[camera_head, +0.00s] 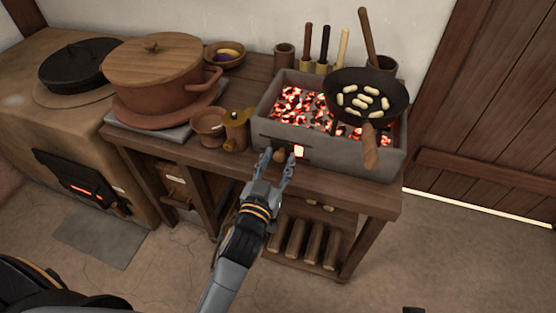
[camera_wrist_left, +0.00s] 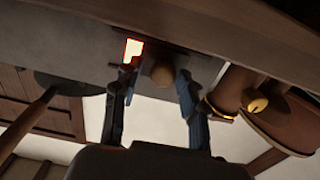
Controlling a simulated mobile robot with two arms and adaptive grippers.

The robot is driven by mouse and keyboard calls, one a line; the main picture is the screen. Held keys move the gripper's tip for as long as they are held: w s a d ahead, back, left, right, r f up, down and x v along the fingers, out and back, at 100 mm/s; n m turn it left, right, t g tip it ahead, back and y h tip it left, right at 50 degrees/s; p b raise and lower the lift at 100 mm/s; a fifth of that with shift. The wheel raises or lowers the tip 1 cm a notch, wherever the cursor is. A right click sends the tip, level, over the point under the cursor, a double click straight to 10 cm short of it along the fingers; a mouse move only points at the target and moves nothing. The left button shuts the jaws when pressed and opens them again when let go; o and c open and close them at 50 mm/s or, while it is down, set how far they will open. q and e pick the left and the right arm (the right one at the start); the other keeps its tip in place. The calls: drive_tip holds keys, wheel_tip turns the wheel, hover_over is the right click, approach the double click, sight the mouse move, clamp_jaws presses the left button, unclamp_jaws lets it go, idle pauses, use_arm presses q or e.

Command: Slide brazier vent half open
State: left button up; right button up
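The grey brazier (camera_head: 345,156) stands on the wooden bench, full of glowing coals. Its vent has a dark slide with a round wooden knob (camera_head: 279,156) low on the front wall. A bright glowing opening (camera_head: 299,151) shows just right of the knob. My left gripper (camera_head: 279,159) is open, with one finger on each side of the knob. In the left wrist view the knob (camera_wrist_left: 162,73) sits between the fingertips, with a visible gap on the glowing opening's side (camera_wrist_left: 133,50); contact on the other side is unclear. My right gripper is not in view.
A pan (camera_head: 366,97) of pale pieces sits over the brazier, its handle (camera_head: 371,147) overhanging the front. A brass-coloured vessel (camera_head: 236,131) and clay cup (camera_head: 208,127) stand left of the brazier. A large lidded pot (camera_head: 160,85) is farther left. Logs (camera_head: 296,238) lie below.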

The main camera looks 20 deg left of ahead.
use_arm(q)
drive_tip(key=shift+d, duration=0.1)
drive_tip(key=shift+s+f, duration=0.1)
drive_tip(key=shift+s, duration=0.4)
drive_tip(key=s, duration=0.6)
drive_tip(key=shift+s, duration=0.25)
